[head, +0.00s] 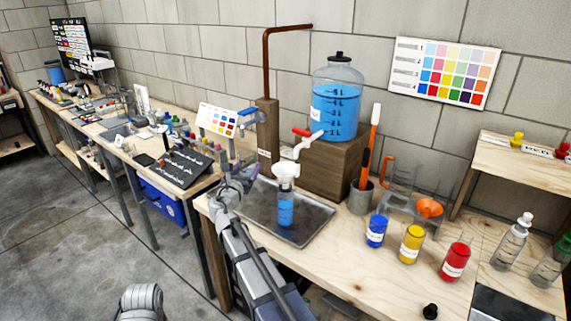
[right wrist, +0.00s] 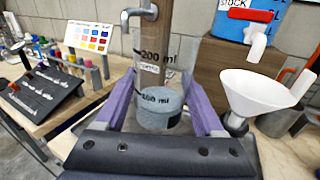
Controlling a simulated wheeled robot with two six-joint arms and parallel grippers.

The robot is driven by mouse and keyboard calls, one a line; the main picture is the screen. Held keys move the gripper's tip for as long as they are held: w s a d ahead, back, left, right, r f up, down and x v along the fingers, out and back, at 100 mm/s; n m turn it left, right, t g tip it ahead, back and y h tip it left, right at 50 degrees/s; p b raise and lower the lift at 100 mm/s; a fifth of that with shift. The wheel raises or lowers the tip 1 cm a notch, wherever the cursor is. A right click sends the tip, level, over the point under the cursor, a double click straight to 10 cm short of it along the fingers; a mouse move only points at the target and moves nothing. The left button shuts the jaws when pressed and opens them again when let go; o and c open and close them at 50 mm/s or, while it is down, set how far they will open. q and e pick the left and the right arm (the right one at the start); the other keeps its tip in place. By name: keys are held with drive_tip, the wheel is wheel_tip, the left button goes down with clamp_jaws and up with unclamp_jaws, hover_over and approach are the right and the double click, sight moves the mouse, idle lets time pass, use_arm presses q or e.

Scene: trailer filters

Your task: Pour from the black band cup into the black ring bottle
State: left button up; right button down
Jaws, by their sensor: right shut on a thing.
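My right gripper (head: 240,181) is shut on a clear cup with 100 ml and 200 ml marks, which stands between its purple fingers in the right wrist view (right wrist: 158,85). The cup looks about upright, with greyish contents low in it. I cannot make out its black band. A bottle with blue liquid (head: 286,210) stands on the metal tray, right of the gripper. A white funnel (head: 286,171) sits in its mouth; it also shows in the right wrist view (right wrist: 265,95), with a dark ring below it. The cup and funnel are apart. My left gripper is out of view.
A white tap (head: 308,140) with a red handle hangs above the funnel, from a blue stock jar (head: 337,108) on a wooden block. A copper pipe (head: 266,65) rises behind the tray (head: 305,225). Blue, yellow and red jars (head: 455,262) stand to the right.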

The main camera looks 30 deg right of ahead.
sight(243, 159)
drive_tip(key=shift+r, duration=0.1)
wheel_tip(243, 159, up, 5)
drive_tip(key=p, duration=0.5)
idle(2.0)
drive_tip(key=f+b, duration=0.4)
drive_tip(key=shift+w+d+f, duration=0.1)
drive_tip(key=shift+w+f, duration=0.1)
drive_tip(key=shift+r, duration=0.1)
drive_tip(key=shift+r, duration=0.1)
drive_tip(key=shift+s+d, duration=0.1)
